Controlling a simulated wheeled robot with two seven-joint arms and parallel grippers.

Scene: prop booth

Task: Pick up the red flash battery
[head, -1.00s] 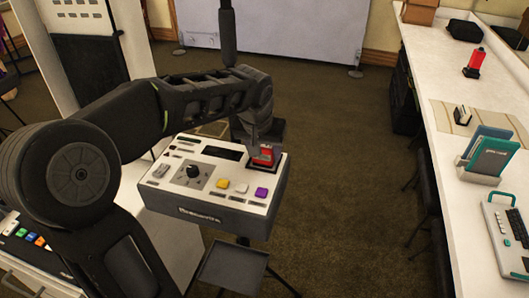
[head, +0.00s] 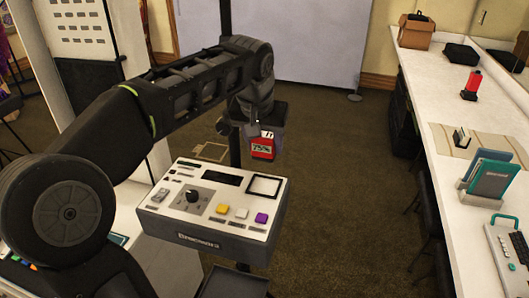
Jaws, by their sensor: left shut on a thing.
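The red flash battery (head: 262,148) is in the head view, a red block with a pale face reading what looks like 75%. My left gripper (head: 258,127) is shut on its top and holds it up in the air, above and behind the control box (head: 222,236). The box has a dark front, a white top, a black knob and yellow, white and purple buttons. The gripper's fingertips are small and partly hidden. My right gripper is not in view.
A long white counter (head: 455,110) runs along the right. The carpet (head: 345,190) between is clear.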

